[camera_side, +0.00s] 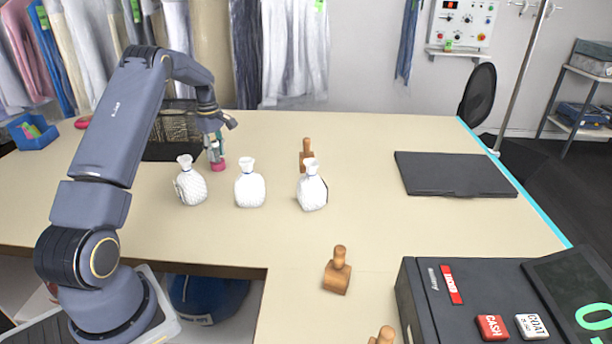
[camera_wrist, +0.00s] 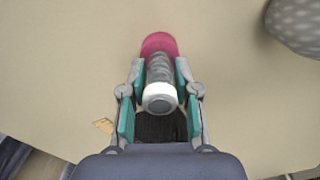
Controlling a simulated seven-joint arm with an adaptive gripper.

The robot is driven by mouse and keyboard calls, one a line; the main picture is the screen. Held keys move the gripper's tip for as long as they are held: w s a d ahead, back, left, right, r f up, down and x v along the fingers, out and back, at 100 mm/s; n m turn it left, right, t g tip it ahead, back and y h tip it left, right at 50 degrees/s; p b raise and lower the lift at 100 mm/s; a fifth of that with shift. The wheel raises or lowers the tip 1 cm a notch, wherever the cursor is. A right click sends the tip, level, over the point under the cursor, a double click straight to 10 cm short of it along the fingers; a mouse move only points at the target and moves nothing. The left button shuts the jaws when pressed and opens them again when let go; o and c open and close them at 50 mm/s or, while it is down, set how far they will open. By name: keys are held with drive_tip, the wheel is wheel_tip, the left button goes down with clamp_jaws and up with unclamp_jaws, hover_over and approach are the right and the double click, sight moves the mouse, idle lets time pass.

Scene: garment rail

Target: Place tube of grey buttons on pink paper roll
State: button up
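The tube of grey buttons (camera_wrist: 160,72), grey with a white cap, lies between the fingers of my gripper (camera_wrist: 160,78) in the wrist view. The finger pads appear to press on both its sides. In the side view my gripper (camera_side: 216,150) is low over the table, and the tube is largely hidden by the fingers. The pink paper roll (camera_side: 219,167) stands on the table directly below it. In the wrist view the pink roll (camera_wrist: 159,43) shows at the tube's far end, wider than the tube. I cannot tell whether tube and roll touch.
Wooden stamps (camera_side: 338,272) stand farther right and in front. A black mesh basket (camera_side: 176,124) is behind. A dark flat pad (camera_side: 453,174) lies at the right. The back middle is clear.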

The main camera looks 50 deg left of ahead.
sight(215, 141)
drive_tip(key=o, duration=0.3)
drive_tip(key=shift+o, duration=0.2)
drive_tip(key=shift+r, duration=0.15)
drive_tip(key=r, duration=1.2)
drive_tip(key=shift+w+d+r, duration=0.15)
drive_tip(key=shift+d+r, duration=0.05)
drive_tip(key=shift+d, duration=0.05)
drive_tip(key=s+d+r+m+t, duration=0.1)
drive_tip(key=d+r+m, duration=0.45)
drive_tip(key=d, duration=0.55)
drive_tip(key=s+d+r+m+t, duration=0.15)
drive_tip(key=d+r+m, duration=0.35)
drive_tip(key=d, duration=0.6)
drive_tip(key=s+d+f+m+t, duration=0.1)
drive_tip(key=s+d+f+m, duration=0.1)
drive_tip(key=s+d+m, duration=0.3)
drive_tip(key=s+d+f+m+t, duration=0.2)
drive_tip(key=s+d+m, duration=0.4)
drive_tip(key=s+d, duration=0.5)
drive_tip(key=shift+d+f, duration=0.4)
drive_tip(key=shift+f, duration=0.05)
